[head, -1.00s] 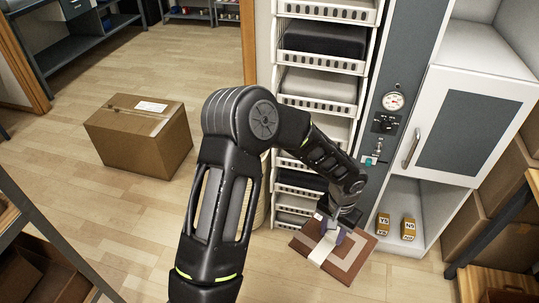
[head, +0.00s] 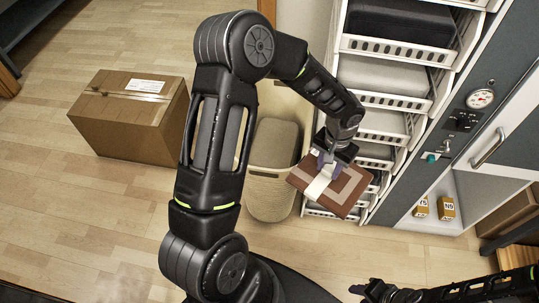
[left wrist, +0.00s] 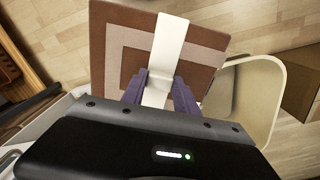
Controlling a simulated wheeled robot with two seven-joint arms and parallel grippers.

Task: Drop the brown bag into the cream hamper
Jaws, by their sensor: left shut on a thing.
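The brown bag (head: 347,193), a flat brown packet with a paler rectangular band and a white strip, hangs from my left gripper (head: 326,168). The gripper's purple fingers are shut on it; in the left wrist view the bag (left wrist: 110,45) is pinched at its near edge by the fingers (left wrist: 160,92). The cream hamper (head: 268,197) is a tall woven basket just left of the bag, partly behind my left arm. A grey-brown soft item lies in it. The hamper's rim (left wrist: 280,70) shows right of the bag. My right gripper (head: 362,290) is at the bottom edge, its opening unclear.
A white rack of drawers (head: 385,100) holding dark and grey folded items stands right of the hamper. A grey cabinet (head: 480,110) with a gauge and small yellow boxes (head: 446,207) is further right. A cardboard box (head: 130,112) is on the left. Floor at lower left is clear.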

